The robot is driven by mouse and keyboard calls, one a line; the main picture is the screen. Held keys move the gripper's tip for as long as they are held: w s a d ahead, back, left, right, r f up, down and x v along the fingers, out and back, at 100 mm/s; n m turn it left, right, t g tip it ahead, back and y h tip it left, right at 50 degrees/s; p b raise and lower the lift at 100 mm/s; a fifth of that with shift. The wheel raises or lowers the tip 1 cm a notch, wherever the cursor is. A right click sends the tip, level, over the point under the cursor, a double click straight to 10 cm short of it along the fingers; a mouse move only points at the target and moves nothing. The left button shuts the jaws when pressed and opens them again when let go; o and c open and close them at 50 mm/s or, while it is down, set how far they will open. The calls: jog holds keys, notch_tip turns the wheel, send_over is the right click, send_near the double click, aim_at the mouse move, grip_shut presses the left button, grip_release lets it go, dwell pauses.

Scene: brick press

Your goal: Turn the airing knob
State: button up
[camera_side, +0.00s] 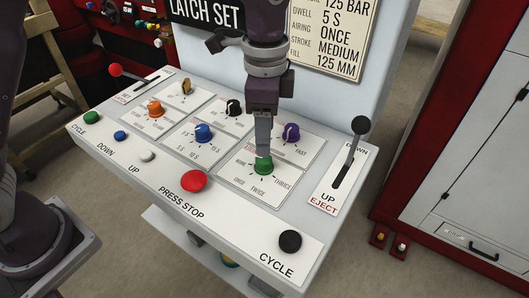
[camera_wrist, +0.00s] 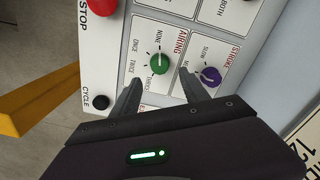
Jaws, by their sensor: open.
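The airing knob (camera_side: 263,167) is the green knob on the front right card of the sloped panel, with NONE, ONCE, TWICE and THRICE around it. It also shows in the wrist view (camera_wrist: 159,64), under the word AIRING. My gripper (camera_side: 263,150) points down right over this knob. In the wrist view my gripper (camera_wrist: 160,77) is open, one finger on each side of the knob's line, with nothing held. I cannot tell whether the fingers touch the knob. The wall card (camera_side: 335,30) reads ONCE beside AIRING.
The purple stroke knob (camera_side: 291,132) is close behind, near one finger. The blue knob (camera_side: 203,133) is to the left. The red press stop button (camera_side: 194,180), black cycle button (camera_side: 290,242) and eject lever (camera_side: 359,130) stand around the card.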

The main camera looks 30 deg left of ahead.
aim_at(264, 163)
notch_tip(264, 163, down, 7)
jog(key=shift+r, duration=0.2)
jog(key=shift+c, duration=0.4)
grip_shut()
